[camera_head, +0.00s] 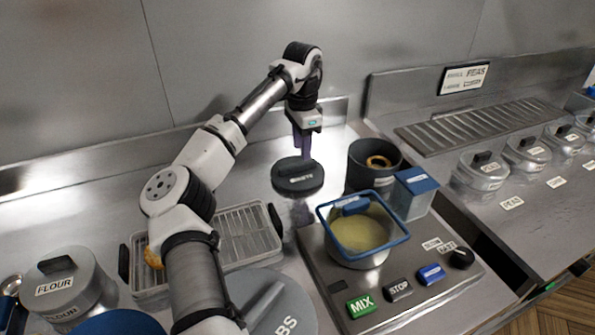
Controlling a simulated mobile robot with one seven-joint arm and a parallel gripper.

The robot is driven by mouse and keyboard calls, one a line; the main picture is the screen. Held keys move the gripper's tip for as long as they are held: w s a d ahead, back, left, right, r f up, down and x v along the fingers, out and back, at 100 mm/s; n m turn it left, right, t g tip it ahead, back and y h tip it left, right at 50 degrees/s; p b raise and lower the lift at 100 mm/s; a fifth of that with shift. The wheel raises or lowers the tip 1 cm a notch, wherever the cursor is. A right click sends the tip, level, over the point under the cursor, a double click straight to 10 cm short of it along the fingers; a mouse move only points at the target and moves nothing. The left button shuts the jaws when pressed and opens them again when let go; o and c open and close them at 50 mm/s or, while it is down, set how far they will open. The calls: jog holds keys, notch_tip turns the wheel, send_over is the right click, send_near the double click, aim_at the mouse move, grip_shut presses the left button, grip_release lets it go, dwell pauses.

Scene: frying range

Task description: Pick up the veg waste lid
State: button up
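The dark round lid (297,178) has a white label that ends in "WASTE" and a raised dark handle on top. It appears level, on or just above the steel counter left of the dark round bin; I cannot tell whether it touches the counter. My gripper (303,155) points straight down over the lid, its fingers at or just behind the handle. The fingertips blend with the dark lid, so I cannot tell whether they are open or closed on the handle. The dark bin (358,166) stands open, with something orange inside.
A pot (357,262) with yellowish contents and a blue-rimmed frame sits on the mixer unit (322,277). A blue-topped box (414,195) stands beside it. A wire-rack tray (247,234), flour container (66,286) and large round lid (280,315) are nearer. Lidded pots stand right.

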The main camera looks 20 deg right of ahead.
aim_at(297, 164)
jog(key=f+p, duration=0.1)
jog(key=f, duration=0.1)
jog(key=a+f, duration=0.1)
jog(key=f, duration=0.1)
jog(key=shift+w+f+p, duration=0.15)
jog(key=shift+p, duration=0.25)
jog(key=shift+f, duration=0.45)
jog(key=shift+f+p, duration=0.2)
jog(key=shift+p, duration=0.1)
jog(key=shift+c, duration=0.4)
grip_shut()
